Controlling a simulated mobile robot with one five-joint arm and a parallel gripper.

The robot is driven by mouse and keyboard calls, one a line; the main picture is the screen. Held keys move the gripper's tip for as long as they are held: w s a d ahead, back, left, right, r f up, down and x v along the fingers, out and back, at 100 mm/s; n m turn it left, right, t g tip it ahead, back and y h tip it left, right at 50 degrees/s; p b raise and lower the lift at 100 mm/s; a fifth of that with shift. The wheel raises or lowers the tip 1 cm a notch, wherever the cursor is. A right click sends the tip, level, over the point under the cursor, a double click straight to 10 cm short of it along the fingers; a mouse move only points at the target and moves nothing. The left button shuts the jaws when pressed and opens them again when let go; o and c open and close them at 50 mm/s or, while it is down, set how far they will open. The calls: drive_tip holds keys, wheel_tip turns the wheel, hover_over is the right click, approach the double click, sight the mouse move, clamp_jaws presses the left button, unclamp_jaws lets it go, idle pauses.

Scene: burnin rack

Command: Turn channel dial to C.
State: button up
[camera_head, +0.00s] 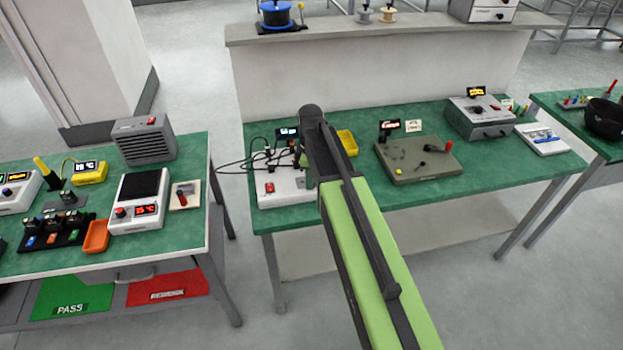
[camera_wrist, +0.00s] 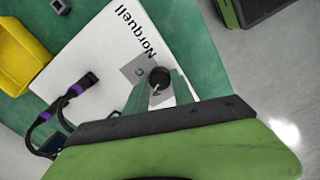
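The channel dial (camera_wrist: 159,77) is a small round black knob with a light pointer mark, on the white Norquell unit (camera_wrist: 103,49). A grey patch beside it bears the letter C. In the wrist view the two green fingers of my gripper (camera_wrist: 159,88) stand apart, one on each side of the dial. I cannot tell whether they press on it. In the head view the white unit (camera_head: 285,190), with a red switch, stands on the middle green bench. My arm hides the dial and the fingertips there.
A yellow bin (camera_head: 348,142) stands behind my arm. Black cables (camera_head: 250,160) lie left of the unit. An olive box (camera_head: 418,160) stands to the right on the same bench. Bare green mat lies between the olive box and the front edge.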

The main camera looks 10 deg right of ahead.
clamp_jaws()
drive_tip(key=shift+d, duration=0.15)
drive_tip(key=shift+m, duration=0.5)
drive_tip(key=m, duration=0.4)
drive_tip(key=shift+m, duration=0.4)
drive_tip(key=m, duration=0.4)
drive_tip(key=shift+m, duration=2)
